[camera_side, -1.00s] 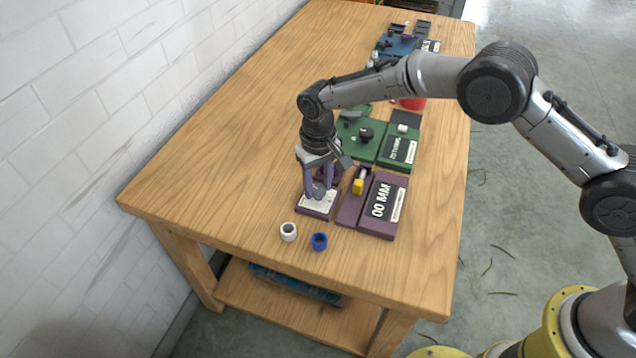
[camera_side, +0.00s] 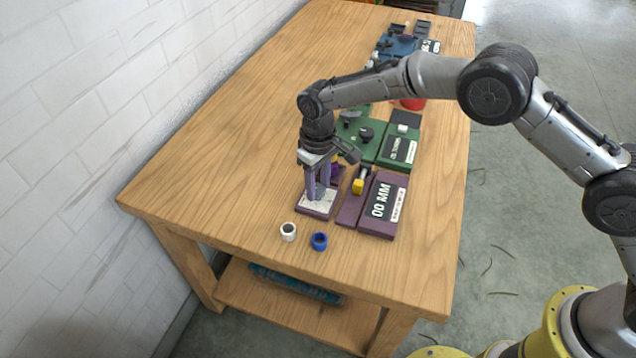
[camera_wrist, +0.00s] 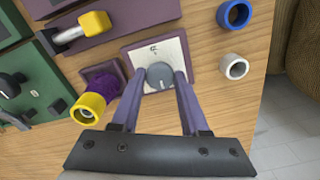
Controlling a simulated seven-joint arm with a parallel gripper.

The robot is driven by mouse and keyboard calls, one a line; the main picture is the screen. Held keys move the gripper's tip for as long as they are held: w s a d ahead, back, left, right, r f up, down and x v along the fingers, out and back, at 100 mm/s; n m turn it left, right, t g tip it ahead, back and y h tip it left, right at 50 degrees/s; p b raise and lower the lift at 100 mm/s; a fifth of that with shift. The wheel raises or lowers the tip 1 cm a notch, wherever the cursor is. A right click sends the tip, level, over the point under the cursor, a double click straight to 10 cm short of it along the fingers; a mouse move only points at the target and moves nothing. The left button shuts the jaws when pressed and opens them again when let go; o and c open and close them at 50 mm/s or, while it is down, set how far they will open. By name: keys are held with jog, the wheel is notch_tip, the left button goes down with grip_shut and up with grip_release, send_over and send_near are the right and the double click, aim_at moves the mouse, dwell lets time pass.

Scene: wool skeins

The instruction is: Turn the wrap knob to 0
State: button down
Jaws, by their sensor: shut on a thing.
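The wrap knob (camera_wrist: 159,75) is a round grey dial with a pale pointer mark, on a white dial plate (camera_wrist: 178,48) set on a purple base. My gripper (camera_wrist: 160,80) is shut on the knob, one purple finger on each side. The dial plate also shows in the side view (camera_side: 318,207), with my gripper (camera_side: 317,194) pointing down on it; there the knob is hidden by the fingers. The number printed by the pointer is too small to read. A purple display block (camera_side: 382,205) to the right reads "00 MM".
A yellow-handled lever (camera_side: 358,186) stands between dial plate and display. A purple wool skein (camera_wrist: 106,83) and a yellow ring (camera_wrist: 88,107) are close to my fingers. White (camera_side: 288,232) and blue (camera_side: 319,241) rings lie in front. Green (camera_side: 360,140) and blue (camera_side: 398,46) stations stand behind.

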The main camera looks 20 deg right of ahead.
aim_at(318, 189)
jog(key=shift+r, duration=0.1)
jog(key=shift+c, duration=2.1)
grip_release()
notch_tip(318, 189, up, 14)
